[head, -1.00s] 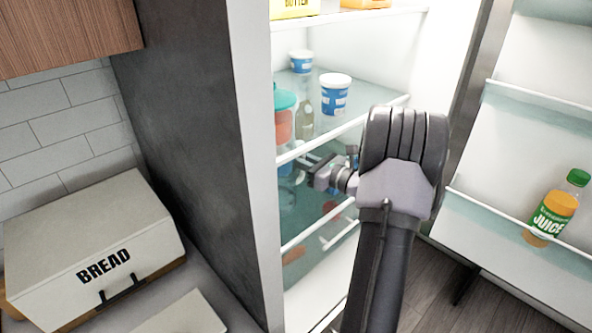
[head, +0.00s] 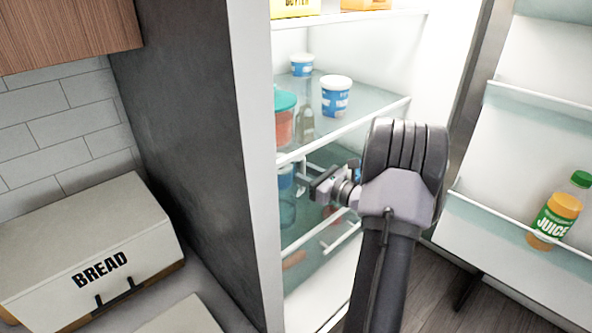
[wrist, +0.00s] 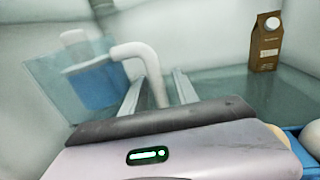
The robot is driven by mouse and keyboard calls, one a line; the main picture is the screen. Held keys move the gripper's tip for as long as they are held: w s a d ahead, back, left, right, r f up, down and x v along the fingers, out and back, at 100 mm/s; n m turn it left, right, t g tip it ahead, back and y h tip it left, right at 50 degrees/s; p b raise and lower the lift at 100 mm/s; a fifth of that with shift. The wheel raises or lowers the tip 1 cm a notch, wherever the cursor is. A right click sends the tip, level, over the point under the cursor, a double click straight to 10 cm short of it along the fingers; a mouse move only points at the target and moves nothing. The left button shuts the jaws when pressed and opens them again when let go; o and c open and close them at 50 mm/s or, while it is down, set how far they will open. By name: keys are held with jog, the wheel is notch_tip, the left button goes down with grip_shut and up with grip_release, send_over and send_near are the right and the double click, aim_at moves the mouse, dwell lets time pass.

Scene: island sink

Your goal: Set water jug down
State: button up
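The water jug is clear with a blue part and a pale curved handle. In the wrist view the water jug (wrist: 95,88) stands out ahead at the left, leaning in the picture. Its handle runs down between the two fingers of my gripper (wrist: 160,88), which is closed about it. In the head view my gripper (head: 312,187) reaches into the fridge below the middle shelf, and the jug (head: 287,206) shows in part behind the fridge's left edge. I cannot tell whether the jug's base touches the shelf below.
A brown carton (wrist: 267,42) stands on the shelf to the right in the wrist view. Blue-and-white tubs (head: 336,97) and a teal-lidded container (head: 284,118) stand on the glass shelf above my gripper. The fridge door with a juice bottle (head: 556,215) is open at the right.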

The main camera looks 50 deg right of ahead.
jog(key=s+p, duration=0.1)
jog(key=s, duration=1)
jog(key=shift+s+d+p, duration=0.25)
jog(key=shift+p, duration=0.15)
